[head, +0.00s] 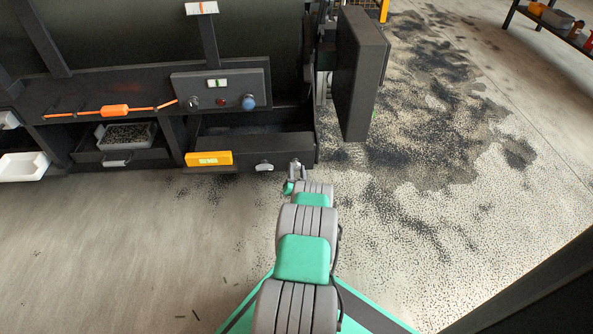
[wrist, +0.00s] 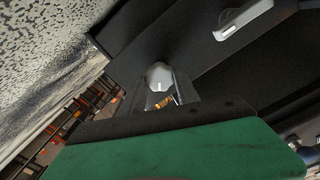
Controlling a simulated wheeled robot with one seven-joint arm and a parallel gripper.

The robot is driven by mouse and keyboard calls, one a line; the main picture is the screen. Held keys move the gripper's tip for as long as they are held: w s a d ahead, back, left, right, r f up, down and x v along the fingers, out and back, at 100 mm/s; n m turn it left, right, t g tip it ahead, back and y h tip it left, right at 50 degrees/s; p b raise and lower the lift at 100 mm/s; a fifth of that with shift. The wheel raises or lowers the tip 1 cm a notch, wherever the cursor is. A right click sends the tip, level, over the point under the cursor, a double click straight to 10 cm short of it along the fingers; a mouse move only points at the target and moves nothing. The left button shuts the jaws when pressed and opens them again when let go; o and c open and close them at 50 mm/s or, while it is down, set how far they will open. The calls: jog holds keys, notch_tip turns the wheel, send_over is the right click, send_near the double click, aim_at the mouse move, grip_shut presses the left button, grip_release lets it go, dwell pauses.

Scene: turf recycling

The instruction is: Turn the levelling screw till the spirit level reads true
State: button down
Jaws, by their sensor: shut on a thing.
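The yellow spirit level (head: 208,158) sits on the front of the dark machine in the head view, with a pale green vial too small to read. My gripper (head: 296,168) is at the machine's lower right front corner, right of the level. In the wrist view a pale grey knob (wrist: 159,77), which looks like the levelling screw, stands at the end of my gripper (wrist: 165,98). The gripper is shut on this knob, though the green gripper body hides most of the fingers. A light line marks the knob's face.
A white handle (head: 264,166) is close left of my gripper; it also shows in the wrist view (wrist: 243,18). A control panel (head: 220,90) with knobs is above. An open dark door (head: 360,75) stands to the right. Dark granules litter the floor (head: 430,150); the front left floor is mostly clear.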

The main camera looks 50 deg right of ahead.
jog(key=shift+m, duration=1.1)
jog(key=c, duration=0.9)
grip_release()
jog(key=p+v, duration=0.4)
jog(key=v, duration=0.4)
